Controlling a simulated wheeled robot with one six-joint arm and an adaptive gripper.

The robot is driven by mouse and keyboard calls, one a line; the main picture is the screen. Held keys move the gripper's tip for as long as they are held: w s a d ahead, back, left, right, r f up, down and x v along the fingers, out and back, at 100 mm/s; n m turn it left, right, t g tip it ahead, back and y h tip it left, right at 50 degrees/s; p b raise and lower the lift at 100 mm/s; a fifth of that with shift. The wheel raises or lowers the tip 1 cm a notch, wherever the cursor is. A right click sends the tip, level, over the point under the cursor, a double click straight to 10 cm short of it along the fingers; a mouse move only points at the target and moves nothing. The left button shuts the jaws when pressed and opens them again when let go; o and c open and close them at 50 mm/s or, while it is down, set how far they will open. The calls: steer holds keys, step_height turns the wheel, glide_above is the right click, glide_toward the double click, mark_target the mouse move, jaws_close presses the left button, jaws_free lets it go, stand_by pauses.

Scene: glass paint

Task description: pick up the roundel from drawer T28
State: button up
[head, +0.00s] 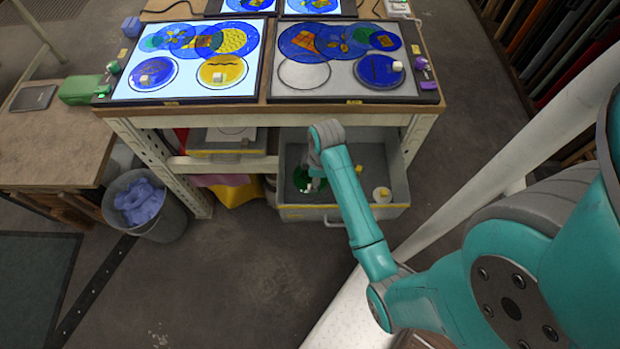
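An open grey drawer (350,213) with a yellow-edged front extends from under the bench. Its label is too small to read, so I cannot tell whether it is T28. A dark green round piece (301,177), probably a roundel, lies in its left part, partly covered by my gripper. My arm reaches down into the drawer, and my gripper (314,184) is at the green piece's right side. The fingers are too small to tell whether they are open, shut or touching it.
Two light panels lie on the bench top. The left panel (190,98) is lit and bears blue and yellow discs. The right panel (330,92) is dimmer, with an empty circle outline beside a blue disc (380,71). A bin (170,222) with blue cloth stands left of the bench.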

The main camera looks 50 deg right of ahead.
steer(key=shift+w+f, duration=0.25)
steer(key=shift+f, duration=1.2)
steer(key=shift+w+f, duration=0.2)
steer(key=shift+f, duration=1.25)
steer(key=shift+c, duration=0.2)
jaws_close()
